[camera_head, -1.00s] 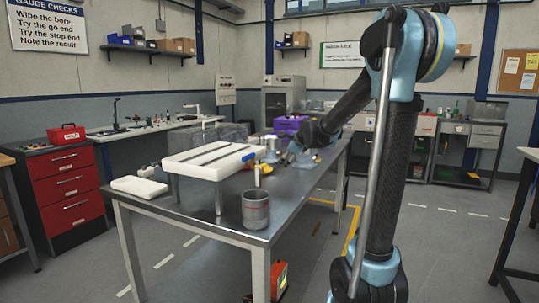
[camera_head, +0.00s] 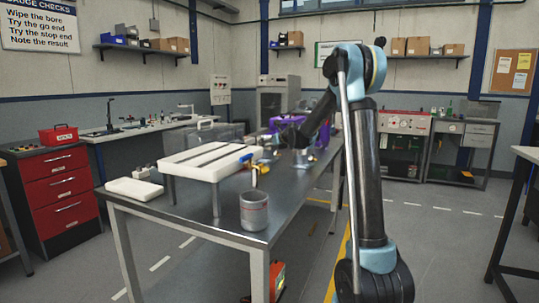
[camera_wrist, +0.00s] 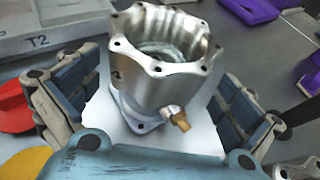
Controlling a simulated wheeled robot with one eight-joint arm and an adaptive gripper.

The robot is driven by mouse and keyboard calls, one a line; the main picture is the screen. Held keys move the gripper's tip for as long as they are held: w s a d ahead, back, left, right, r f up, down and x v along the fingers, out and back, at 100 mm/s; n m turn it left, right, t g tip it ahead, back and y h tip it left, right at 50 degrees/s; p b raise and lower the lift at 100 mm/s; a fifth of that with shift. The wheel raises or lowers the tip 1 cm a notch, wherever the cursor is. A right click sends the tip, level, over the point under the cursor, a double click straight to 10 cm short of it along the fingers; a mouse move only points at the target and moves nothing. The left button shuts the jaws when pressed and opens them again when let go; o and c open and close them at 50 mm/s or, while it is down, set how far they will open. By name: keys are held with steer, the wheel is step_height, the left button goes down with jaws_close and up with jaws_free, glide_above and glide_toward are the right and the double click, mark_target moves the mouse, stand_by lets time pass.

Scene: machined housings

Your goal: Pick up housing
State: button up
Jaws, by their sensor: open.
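A machined silver housing (camera_wrist: 162,62) with a scalloped bolt flange, an open bore and a brass fitting stands upright between my gripper's fingers in the wrist view. My gripper (camera_wrist: 158,100) is open, with one padded finger on each side of the housing. Gaps show between the pads and the housing. In the head view my gripper (camera_head: 298,138) is low over the far part of the metal table (camera_head: 222,222). The housing (camera_head: 301,158) is small there and partly hidden by the gripper.
A white slotted rack (camera_head: 208,162) stands on the table's left side, with a grey cup (camera_head: 254,211) at the near edge. Purple trays (camera_wrist: 250,10) lie beyond the housing. A red round object (camera_wrist: 14,106) and a yellow one (camera_wrist: 28,162) lie left of my gripper.

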steer(key=shift+f+x, duration=0.2)
steer(key=shift+x, duration=1.3)
steer(key=shift+f+x, duration=0.15)
steer(key=shift+x, duration=1.4)
steer(key=shift+s, duration=0.2)
steer(key=c, duration=1.5)
steer(key=shift+r, duration=0.15)
steer(key=shift+r, duration=7.9)
steer(key=shift+f, duration=3.5)
